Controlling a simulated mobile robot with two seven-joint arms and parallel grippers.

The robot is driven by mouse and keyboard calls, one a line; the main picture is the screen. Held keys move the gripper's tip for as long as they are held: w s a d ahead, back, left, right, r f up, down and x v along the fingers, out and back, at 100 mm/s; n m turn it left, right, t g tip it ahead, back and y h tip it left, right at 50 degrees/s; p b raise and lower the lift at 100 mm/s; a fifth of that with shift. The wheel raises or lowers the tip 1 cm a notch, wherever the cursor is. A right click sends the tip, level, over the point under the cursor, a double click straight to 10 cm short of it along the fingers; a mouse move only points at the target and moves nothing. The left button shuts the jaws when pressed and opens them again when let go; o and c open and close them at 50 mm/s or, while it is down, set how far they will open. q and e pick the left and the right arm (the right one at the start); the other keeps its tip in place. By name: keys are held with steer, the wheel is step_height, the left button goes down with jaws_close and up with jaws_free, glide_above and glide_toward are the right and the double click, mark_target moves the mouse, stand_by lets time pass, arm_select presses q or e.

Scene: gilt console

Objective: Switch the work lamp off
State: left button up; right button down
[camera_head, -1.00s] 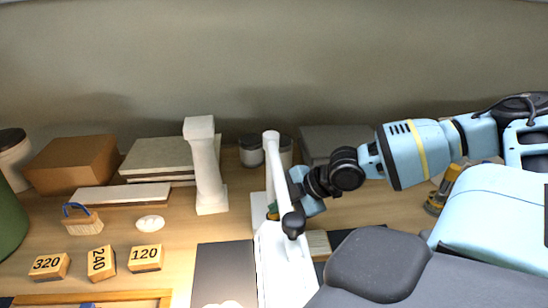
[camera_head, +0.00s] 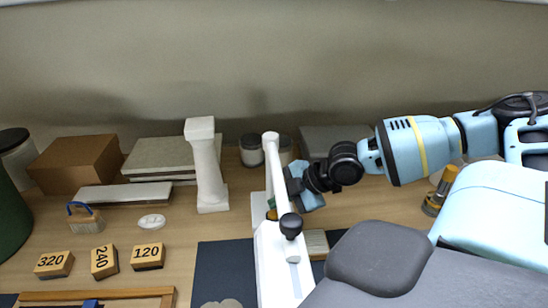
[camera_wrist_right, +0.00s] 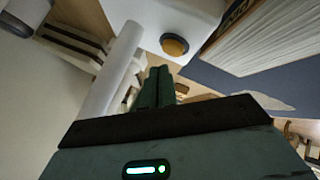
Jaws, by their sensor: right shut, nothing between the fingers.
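The white work lamp (camera_head: 278,262) stands at centre, its long head reaching toward me, with a dark knob (camera_head: 291,226) on its arm. Its post (camera_wrist_right: 112,72) rises at left in the right wrist view. An amber button (camera_wrist_right: 174,45) sits on the lamp's white base; a little of it shows in the head view (camera_head: 271,214). My right gripper (camera_wrist_right: 159,72) is shut and empty, its green fingertips close to the button but apart from it in the picture. In the head view the gripper is partly hidden behind the lamp arm. No glow shows on the bench. My left gripper is out of view.
A white column (camera_head: 207,170) stands left of the lamp, with jars (camera_head: 251,152) behind. A dark mat (camera_head: 224,268) lies in front. Numbered blocks (camera_head: 104,261), a brush (camera_head: 85,220) and a brown box (camera_head: 75,163) are at left. A yellow-topped bottle (camera_head: 440,190) stands at right.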

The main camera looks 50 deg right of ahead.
steer(key=shift+r+p, duration=0.7)
steer(key=shift+r, duration=0.75)
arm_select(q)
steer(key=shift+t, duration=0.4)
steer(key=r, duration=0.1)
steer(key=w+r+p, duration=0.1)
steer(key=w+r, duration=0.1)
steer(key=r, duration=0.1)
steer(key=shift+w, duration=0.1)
arm_select(e)
step_height(320, 180, up, 3)
steer(key=shift+r, duration=0.1)
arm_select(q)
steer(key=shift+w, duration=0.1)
